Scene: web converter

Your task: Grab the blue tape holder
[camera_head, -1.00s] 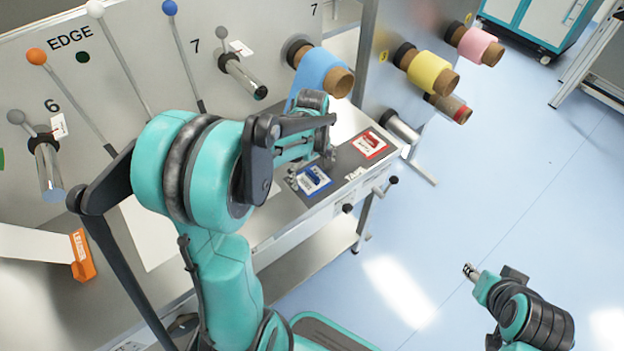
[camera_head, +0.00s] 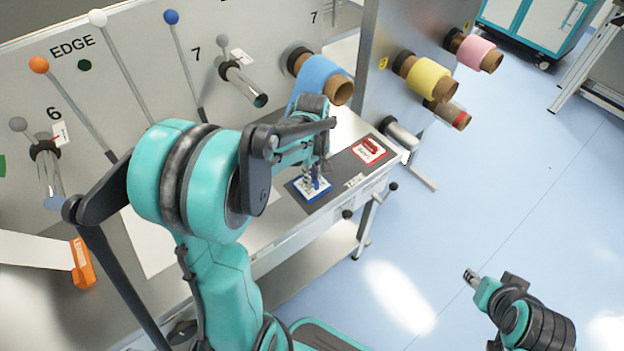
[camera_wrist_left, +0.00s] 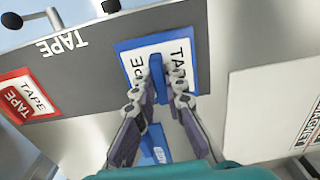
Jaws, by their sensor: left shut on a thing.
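The blue tape holder (camera_wrist_left: 155,135) stands on a blue-framed white label marked TAPE (camera_wrist_left: 135,65), which lies on a dark strip of the bench. My left gripper (camera_wrist_left: 163,75) is over the label with its fingers on either side of the holder's upright blue part, shut on it. In the head view the left gripper (camera_head: 312,180) is low over the blue label, and its wrist hides part of the holder. My right gripper (camera_head: 469,274) is at the lower right over the floor, far from the bench; its finger state is too small to tell.
A red tape holder (camera_head: 371,146) sits on a red-framed label beside the blue one. Blue (camera_head: 320,78), yellow (camera_head: 428,76) and pink (camera_head: 478,52) rolls stick out from the machine panels. Open floor lies to the right.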

